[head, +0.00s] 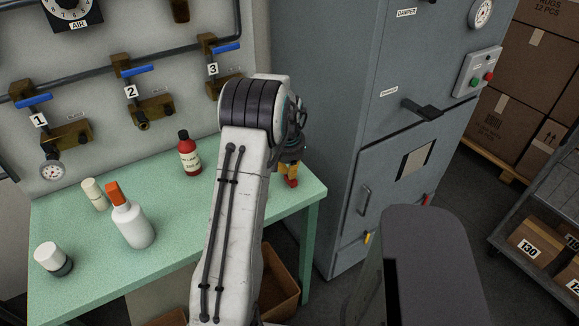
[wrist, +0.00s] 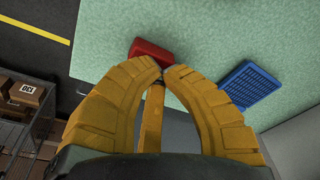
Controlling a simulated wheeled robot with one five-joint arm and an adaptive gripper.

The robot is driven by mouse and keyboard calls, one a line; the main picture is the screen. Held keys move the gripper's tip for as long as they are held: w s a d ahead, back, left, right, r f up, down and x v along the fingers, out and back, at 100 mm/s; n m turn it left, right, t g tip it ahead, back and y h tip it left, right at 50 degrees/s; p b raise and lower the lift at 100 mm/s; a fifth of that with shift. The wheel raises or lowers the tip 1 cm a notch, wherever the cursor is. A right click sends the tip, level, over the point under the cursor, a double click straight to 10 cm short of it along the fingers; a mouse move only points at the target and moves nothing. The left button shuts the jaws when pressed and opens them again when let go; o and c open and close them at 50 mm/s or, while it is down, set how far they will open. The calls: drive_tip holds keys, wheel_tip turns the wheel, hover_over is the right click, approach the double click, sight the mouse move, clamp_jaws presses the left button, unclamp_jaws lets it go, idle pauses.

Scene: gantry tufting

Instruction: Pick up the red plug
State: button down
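The red plug (wrist: 150,49) is a small red block at my fingertips in the wrist view, over the pale green table top. My gripper (wrist: 165,70) has thick yellow fingers that curve in, with their tips close together. The tips cover the near edge of the plug, and a small dark spot shows between them. I cannot tell whether they grip the plug or only stand beside it. In the head view my gripper (head: 291,172) points down near the table's right end, mostly behind my arm, with red showing at its tips.
A blue ribbed block (wrist: 248,84) lies to the right in the wrist view. A grey cabinet (head: 350,130) stands right of the table.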

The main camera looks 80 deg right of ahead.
sight(281, 205)
drive_tip(key=shift+f+b, duration=0.35)
drive_tip(key=shift+f, duration=0.05)
drive_tip(key=shift+a, duration=0.1)
drive_tip(key=shift+a+f+b, duration=0.3)
drive_tip(key=shift+a+b, duration=0.15)
drive_tip(key=shift+b, duration=0.3)
drive_tip(key=a+b, duration=0.2)
drive_tip(key=a, duration=0.1)
drive_tip(key=a+b, duration=0.1)
drive_tip(key=a, duration=0.1)
drive_tip(key=a+b, duration=0.2)
drive_tip(key=a, duration=0.1)
drive_tip(key=shift+w+a+r+b, duration=0.1)
drive_tip(key=shift+w+a+b, duration=0.25)
drive_tip(key=shift+w, duration=0.05)
drive_tip(key=shift+a+r, duration=0.1)
drive_tip(key=shift+a, duration=0.1)
